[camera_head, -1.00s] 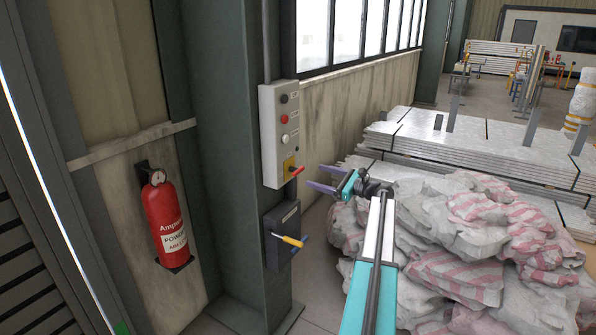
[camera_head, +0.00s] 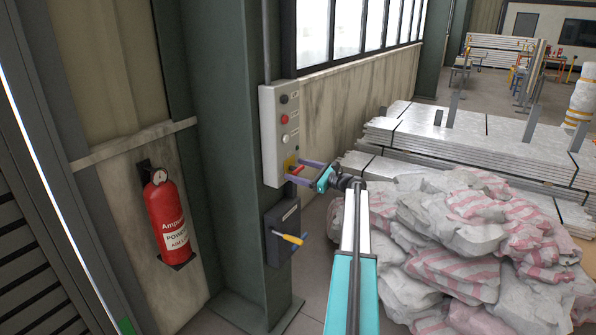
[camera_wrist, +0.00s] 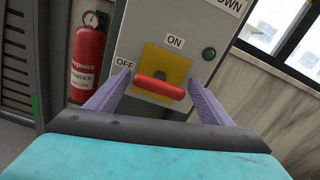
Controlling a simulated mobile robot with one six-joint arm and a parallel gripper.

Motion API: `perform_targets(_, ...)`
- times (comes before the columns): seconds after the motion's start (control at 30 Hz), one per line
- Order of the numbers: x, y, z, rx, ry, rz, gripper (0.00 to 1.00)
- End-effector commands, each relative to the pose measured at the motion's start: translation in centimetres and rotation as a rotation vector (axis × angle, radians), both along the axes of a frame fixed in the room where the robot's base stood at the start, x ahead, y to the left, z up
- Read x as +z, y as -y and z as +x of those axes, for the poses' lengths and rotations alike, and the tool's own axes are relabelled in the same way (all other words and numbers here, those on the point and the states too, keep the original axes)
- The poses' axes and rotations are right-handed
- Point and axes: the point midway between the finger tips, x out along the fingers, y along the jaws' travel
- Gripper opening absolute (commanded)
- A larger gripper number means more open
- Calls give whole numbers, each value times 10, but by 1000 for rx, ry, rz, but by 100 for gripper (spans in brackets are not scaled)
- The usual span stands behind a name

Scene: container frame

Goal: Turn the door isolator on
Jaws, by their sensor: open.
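The door isolator is a red handle (camera_wrist: 160,87) on a yellow plate (camera_wrist: 166,62), low on a grey control box (camera_head: 268,135). The wrist view shows an ON label (camera_wrist: 174,41) above the plate and an OFF label (camera_wrist: 125,63) to its left. The handle lies roughly crosswise in that view. My gripper (camera_wrist: 160,82) is open, with one purple finger on each side of the handle. Whether either finger touches it cannot be told. In the head view my gripper (camera_head: 296,171) is at the box's lower front and partly covers the handle.
A dark box with an orange handle (camera_head: 288,239) sits just below on the same green column (camera_head: 222,150). A red fire extinguisher (camera_head: 167,220) hangs to the left. Wrapped sacks (camera_head: 480,240) and stacked panels (camera_head: 480,135) fill the right side.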

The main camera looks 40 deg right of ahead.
Motion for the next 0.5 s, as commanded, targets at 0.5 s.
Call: perform_targets(0.5,0,-1,0,2,0,-2,35)
